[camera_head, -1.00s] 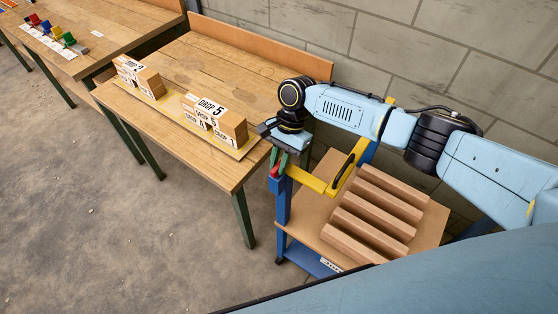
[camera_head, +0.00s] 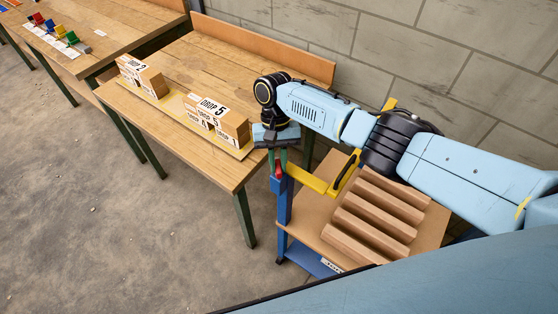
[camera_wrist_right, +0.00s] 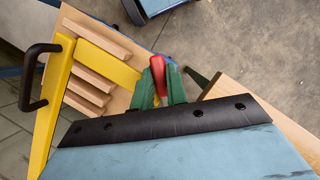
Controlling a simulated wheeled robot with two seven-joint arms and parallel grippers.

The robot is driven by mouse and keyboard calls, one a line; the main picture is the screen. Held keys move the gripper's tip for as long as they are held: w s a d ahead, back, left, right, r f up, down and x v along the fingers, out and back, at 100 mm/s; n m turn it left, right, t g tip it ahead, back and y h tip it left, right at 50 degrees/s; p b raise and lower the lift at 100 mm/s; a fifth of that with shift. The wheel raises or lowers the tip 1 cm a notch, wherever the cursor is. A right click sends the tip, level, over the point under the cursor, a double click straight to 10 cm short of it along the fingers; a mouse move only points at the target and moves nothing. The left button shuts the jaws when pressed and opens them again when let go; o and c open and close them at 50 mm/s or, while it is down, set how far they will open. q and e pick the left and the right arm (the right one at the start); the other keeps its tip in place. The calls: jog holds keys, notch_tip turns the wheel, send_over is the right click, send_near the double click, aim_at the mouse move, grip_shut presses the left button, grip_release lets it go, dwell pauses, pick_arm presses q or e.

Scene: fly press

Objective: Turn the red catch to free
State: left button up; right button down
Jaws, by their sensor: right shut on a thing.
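The red catch (camera_wrist_right: 173,80) shows in the right wrist view between the green fingers of my right gripper (camera_wrist_right: 160,84). In the head view the red catch (camera_head: 279,173) sits at the top of a blue post, at the left end of a yellow bar (camera_head: 308,178). My right gripper (camera_head: 278,161) points down over it and is shut on it. The fingers hide part of the catch. My left gripper is not in view.
A blue-framed stand (camera_head: 284,205) carries a wooden board with several wooden bars (camera_head: 375,213). The yellow bar has a black handle (camera_wrist_right: 38,75). A wooden table (camera_head: 205,165) with boxes marked DROP (camera_head: 222,115) stands close on the left. Another table lies farther left.

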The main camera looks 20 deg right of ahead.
jog(key=n, duration=0.1)
jog(key=n+h, duration=0.1)
jog(key=n, duration=0.1)
jog(key=n+h, duration=0.1)
jog(key=shift+a+n, duration=0.25)
jog(key=shift+n, duration=0.15)
jog(key=n+p, duration=0.1)
jog(key=n, duration=0.1)
jog(key=n+t+h+p, duration=0.1)
jog(key=n, duration=0.1)
jog(key=shift+a+n, duration=0.2)
jog(key=shift+n, duration=0.1)
jog(key=shift+h, duration=0.3)
jog(key=c, duration=1.4)
grip_release()
jog(key=shift+s, duration=0.1)
jog(key=shift+r, duration=0.1)
jog(key=v, duration=1.3)
